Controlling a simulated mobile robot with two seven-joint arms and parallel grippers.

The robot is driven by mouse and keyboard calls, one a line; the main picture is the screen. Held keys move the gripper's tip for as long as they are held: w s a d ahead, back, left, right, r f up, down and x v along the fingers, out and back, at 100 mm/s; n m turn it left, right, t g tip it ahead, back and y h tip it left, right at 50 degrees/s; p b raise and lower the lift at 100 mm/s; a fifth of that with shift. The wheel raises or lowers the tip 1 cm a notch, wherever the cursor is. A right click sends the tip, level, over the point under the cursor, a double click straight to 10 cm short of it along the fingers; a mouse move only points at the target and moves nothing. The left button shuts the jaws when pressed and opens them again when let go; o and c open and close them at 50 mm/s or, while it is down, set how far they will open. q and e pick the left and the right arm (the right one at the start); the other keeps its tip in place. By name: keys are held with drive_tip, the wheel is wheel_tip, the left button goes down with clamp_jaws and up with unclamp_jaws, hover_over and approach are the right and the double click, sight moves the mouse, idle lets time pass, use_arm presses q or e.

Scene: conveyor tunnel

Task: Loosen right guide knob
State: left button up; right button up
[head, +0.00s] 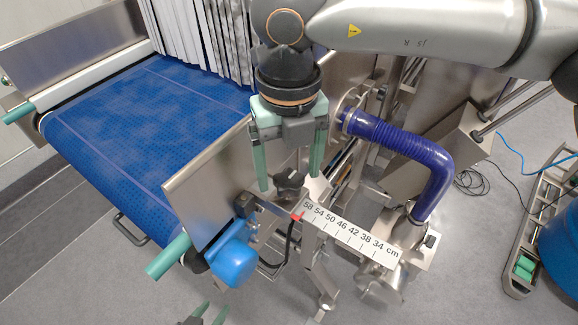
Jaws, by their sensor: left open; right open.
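The black right guide knob (290,185) sits on a metal bracket at the right side of the conveyor, just above the left end of a white cm scale (352,234). A red pointer (297,216) is at the scale's 58 end. My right gripper (288,181) points down with its teal fingers apart. One finger is on each side of the knob in the picture; I cannot tell whether they touch it. My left gripper (208,314) shows only partly at the bottom edge, open and away from the knob.
A metal side guide (205,190) stands beside the knob. A blue motor cap (232,262) is below it. A dark blue hose (405,145) curves close on the right. Open floor lies at lower left.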

drive_tip(key=shift+f, duration=0.5)
clamp_jaws()
idle(0.4)
